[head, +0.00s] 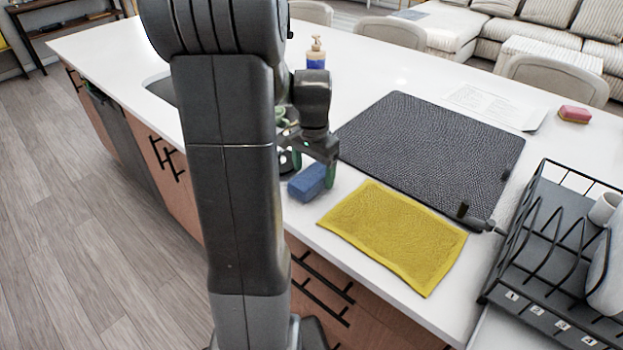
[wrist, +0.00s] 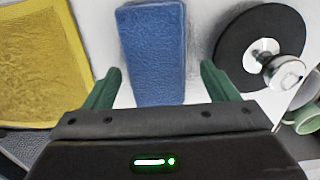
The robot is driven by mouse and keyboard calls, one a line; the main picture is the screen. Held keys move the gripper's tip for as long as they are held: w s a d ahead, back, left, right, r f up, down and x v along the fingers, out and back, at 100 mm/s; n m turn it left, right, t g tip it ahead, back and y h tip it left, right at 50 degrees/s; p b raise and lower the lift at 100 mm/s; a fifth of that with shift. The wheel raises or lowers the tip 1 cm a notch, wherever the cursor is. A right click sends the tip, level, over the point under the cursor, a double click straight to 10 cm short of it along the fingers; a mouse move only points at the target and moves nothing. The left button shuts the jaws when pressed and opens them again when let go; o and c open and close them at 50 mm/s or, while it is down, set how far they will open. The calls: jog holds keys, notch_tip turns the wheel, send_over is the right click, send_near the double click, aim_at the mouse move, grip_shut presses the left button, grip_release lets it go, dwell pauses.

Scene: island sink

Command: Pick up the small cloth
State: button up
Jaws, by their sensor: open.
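A yellow cloth (head: 393,235) lies flat on the white counter near its front edge, and it also shows at the left of the wrist view (wrist: 42,60). A smaller blue block-shaped piece (head: 307,182), sponge or folded cloth, lies on the counter left of the yellow cloth. My gripper (head: 309,165) is over the blue piece, with green fingers apart. In the wrist view the blue piece (wrist: 152,50) shows between the open fingers of my gripper (wrist: 160,84), with space on both sides. I cannot tell how high the fingers are above it.
A dark textured mat (head: 432,146) lies behind the yellow cloth. A black dish rack (head: 556,235) stands at the right. A black disc with a metal knob (wrist: 235,50) is right of the blue piece, with a green cup (wrist: 308,118) beyond. A soap bottle (head: 316,60) stands farther back.

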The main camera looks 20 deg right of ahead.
aim_at(313, 173)
jog(key=shift+s+a+f, duration=0.1)
jog(key=shift+s+f, duration=0.1)
jog(key=shift+f, duration=0.5)
jog(key=c, duration=1.1)
jog(key=shift+o, duration=0.2)
notch_tip(313, 173, up, 10)
jog(key=shift+r, duration=0.1)
jog(key=o, duration=0.4)
jog(key=c, duration=0.3)
